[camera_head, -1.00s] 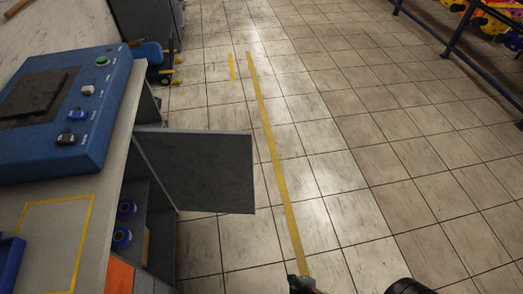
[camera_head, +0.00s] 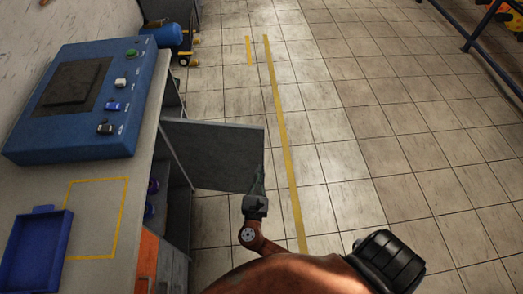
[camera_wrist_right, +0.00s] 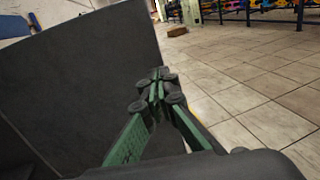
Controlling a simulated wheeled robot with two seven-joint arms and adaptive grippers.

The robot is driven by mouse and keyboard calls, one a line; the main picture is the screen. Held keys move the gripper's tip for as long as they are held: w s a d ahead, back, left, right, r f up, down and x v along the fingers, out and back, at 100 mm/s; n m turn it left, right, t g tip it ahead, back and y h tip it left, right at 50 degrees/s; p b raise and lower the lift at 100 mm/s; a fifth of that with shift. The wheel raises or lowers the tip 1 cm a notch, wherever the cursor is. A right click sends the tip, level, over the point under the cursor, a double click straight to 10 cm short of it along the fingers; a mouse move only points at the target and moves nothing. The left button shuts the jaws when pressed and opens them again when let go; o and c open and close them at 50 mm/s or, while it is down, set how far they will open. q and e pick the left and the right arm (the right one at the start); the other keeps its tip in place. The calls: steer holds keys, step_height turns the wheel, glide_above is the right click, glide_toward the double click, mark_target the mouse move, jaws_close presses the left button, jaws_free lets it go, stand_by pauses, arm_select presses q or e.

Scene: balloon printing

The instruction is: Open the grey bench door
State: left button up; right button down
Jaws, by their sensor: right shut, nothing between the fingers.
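The grey bench door (camera_head: 212,152) stands swung out from the bench front, at a wide angle to it, with shelf space showing behind. In the right wrist view it is the large dark panel (camera_wrist_right: 75,75) on the left. My right gripper (camera_head: 258,178) is at the door's free edge, by its lower right corner. In the wrist view its fingers (camera_wrist_right: 157,85) are shut and empty, beside the panel. I cannot tell whether they touch it. My left gripper is out of view.
The bench top (camera_head: 95,235) carries a blue control box (camera_head: 85,105) and a blue tray (camera_head: 38,245). An orange drawer front (camera_head: 146,265) is below. Tiled floor (camera_head: 370,150) to the right is clear. A railing (camera_head: 485,30) stands at the far right.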

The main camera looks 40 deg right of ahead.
mark_target(263, 151)
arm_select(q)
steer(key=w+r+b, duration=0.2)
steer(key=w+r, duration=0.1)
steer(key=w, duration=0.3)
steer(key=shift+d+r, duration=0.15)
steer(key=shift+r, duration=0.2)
arm_select(e)
steer(key=shift+x, duration=4.9)
